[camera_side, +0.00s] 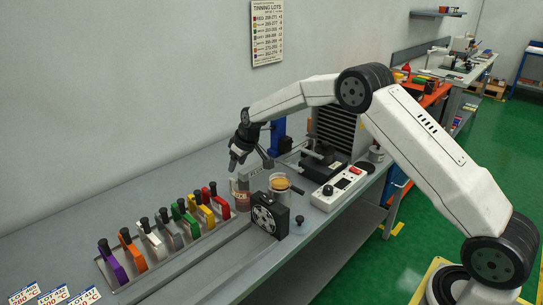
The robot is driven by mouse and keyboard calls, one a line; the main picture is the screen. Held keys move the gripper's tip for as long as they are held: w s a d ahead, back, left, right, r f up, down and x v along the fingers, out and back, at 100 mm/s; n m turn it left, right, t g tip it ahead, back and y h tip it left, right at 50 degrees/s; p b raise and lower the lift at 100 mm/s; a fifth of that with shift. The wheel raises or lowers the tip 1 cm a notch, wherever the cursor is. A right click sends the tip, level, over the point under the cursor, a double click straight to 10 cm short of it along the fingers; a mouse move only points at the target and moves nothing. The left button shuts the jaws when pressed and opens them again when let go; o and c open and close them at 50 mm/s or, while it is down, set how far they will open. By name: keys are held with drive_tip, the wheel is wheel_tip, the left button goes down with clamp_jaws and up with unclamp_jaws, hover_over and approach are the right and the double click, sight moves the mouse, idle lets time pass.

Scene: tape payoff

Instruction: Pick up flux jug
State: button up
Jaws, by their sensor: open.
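A small clear vessel with reddish-brown contents (242,198), apparently the flux jug, stands on the grey bench beside the right end of the row of coloured holders. My gripper (233,166) points down just above it, near its rim. I see no contact, though the small size makes the gap hard to judge. My gripper is open with nothing held. A second clear container with amber contents (279,184) stands to the right, behind a black reel unit; its lower part is hidden.
The tray of coloured holders (165,245) with black knobs runs left. The black reel unit (265,218) is close at right. A white control box (340,187) and a grey finned unit (340,130) stand farther right. The bench's left rear is clear.

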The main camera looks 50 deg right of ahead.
drive_tip(key=shift+f, duration=0.1)
drive_tip(key=shift+x, duration=1.2)
drive_tip(key=shift+w, duration=0.1)
drive_tip(key=shift+x, duration=2.55)
drive_tip(key=shift+a, duration=0.1)
clamp_jaws()
drive_tip(key=shift+w, duration=0.1)
